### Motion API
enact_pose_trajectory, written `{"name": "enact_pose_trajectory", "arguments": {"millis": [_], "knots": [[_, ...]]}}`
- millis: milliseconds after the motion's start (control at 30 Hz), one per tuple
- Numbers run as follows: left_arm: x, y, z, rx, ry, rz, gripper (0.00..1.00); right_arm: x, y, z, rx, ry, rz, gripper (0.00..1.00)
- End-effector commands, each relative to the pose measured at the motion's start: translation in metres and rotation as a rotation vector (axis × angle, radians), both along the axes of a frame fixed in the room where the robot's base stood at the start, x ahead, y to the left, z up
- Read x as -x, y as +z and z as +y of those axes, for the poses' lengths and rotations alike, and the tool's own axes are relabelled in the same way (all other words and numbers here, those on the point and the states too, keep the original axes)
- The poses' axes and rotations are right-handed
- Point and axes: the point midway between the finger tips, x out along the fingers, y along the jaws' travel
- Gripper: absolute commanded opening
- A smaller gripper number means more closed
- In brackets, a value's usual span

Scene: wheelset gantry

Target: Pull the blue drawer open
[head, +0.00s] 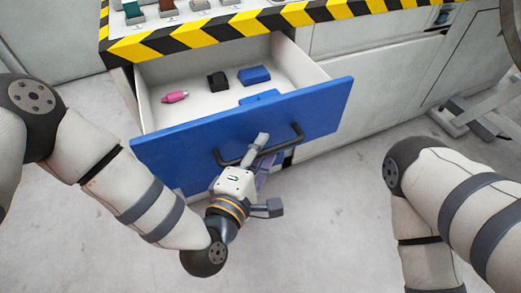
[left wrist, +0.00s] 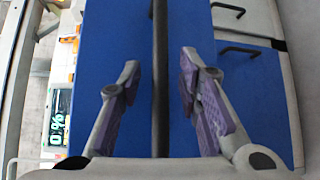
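The blue drawer (head: 185,152) is pulled out from the cabinet in the head view, and its white inside shows. Its dark bar handle (head: 297,132) runs across the blue front. In the left wrist view the handle (left wrist: 160,40) passes between the two fingers of my left gripper (left wrist: 159,78). The fingers are spread, with a gap on each side of the bar. In the head view my left gripper (head: 262,147) is at the handle and hides its middle. My right arm shows at the right, but its gripper is out of view.
A pink item (head: 175,97), a black block (head: 217,81) and a blue block (head: 254,75) lie in the drawer. A worktop with a yellow-black striped edge (head: 215,38) is above. Grey floor (head: 335,220) is clear between my arms.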

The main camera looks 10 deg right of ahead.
Motion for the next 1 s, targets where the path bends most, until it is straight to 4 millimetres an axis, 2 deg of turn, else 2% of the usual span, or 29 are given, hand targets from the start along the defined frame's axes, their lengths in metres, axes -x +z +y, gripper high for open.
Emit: {"name": "enact_pose_trajectory", "arguments": {"millis": [133,233,500,600,733,1000], "knots": [[0.001,0.0,0.001,0.0,0.0,0.001,0.31,0.0,0.0,0.0,0.0,0.0,0.0,0.4],[0.014,0.001,0.007,-0.001,0.0,0.004,0.31,0.0,0.0,0.0,0.0,0.0,0.0,0.4],[0.077,0.011,0.04,0.0,-0.001,0.005,0.31,0.0,0.0,0.0,0.0,0.0,0.0,0.4],[0.093,0.014,0.048,0.0,0.0,0.004,0.31,0.0,0.0,0.0,0.0,0.0,0.0,0.4],[0.104,0.016,0.054,-0.001,0.0,0.002,0.31,0.0,0.0,0.0,0.0,0.0,0.0,0.4],[0.106,0.017,0.055,0.0,0.001,0.0,0.31,0.0,0.0,0.0,0.0,0.0,0.0,0.4]]}}
